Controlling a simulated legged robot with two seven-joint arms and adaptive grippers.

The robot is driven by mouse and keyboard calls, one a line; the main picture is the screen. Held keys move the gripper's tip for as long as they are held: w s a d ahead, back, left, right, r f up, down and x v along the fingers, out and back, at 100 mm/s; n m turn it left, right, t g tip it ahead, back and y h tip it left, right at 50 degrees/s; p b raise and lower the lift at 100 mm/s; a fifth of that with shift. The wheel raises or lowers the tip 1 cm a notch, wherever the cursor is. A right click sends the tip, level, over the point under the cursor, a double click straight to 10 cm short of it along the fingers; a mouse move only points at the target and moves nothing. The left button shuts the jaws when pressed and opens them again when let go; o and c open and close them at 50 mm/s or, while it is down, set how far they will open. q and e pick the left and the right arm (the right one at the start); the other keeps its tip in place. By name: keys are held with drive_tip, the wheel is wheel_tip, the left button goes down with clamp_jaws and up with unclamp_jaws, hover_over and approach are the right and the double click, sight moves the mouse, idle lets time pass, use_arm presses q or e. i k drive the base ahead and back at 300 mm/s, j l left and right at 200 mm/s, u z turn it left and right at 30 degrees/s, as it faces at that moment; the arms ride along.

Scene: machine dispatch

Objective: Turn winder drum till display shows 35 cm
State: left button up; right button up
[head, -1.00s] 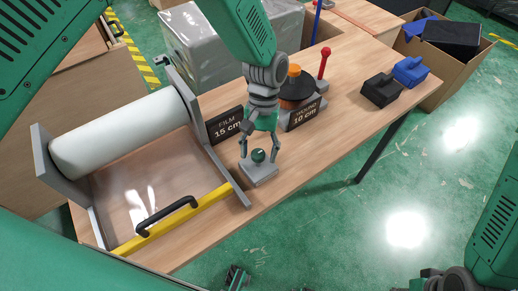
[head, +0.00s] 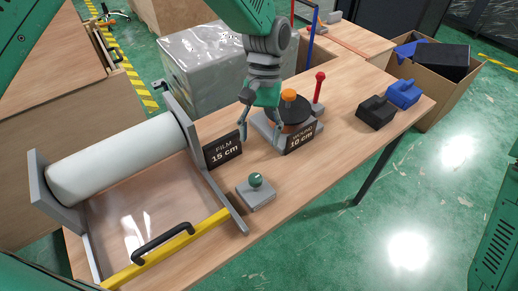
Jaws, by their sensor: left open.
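The winder drum (head: 296,118) is dark, with an orange knob (head: 289,95) on top, and stands on a grey base near the middle of the table. Its display (head: 301,138) reads "WOUND 10 cm". Another display (head: 223,150) reads "FILM 15 cm". My left gripper (head: 260,135) is open and empty, pointing down just left of the drum. Its right finger overlaps the drum's left side in the picture; I cannot tell whether they touch. A grey block with a green ball knob (head: 256,181) stands in front, clear of the gripper. My right gripper is out of view.
A white film roll (head: 118,158) sits in a grey frame at left, with a yellow bar and black handle (head: 163,243). A red-knobbed lever (head: 319,90) stands behind the drum. Black (head: 376,113) and blue (head: 403,93) blocks lie at right. A wrapped box (head: 205,70) stands behind.

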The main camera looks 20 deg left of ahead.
sight(294, 109)
drive_tip(key=k, duration=1)
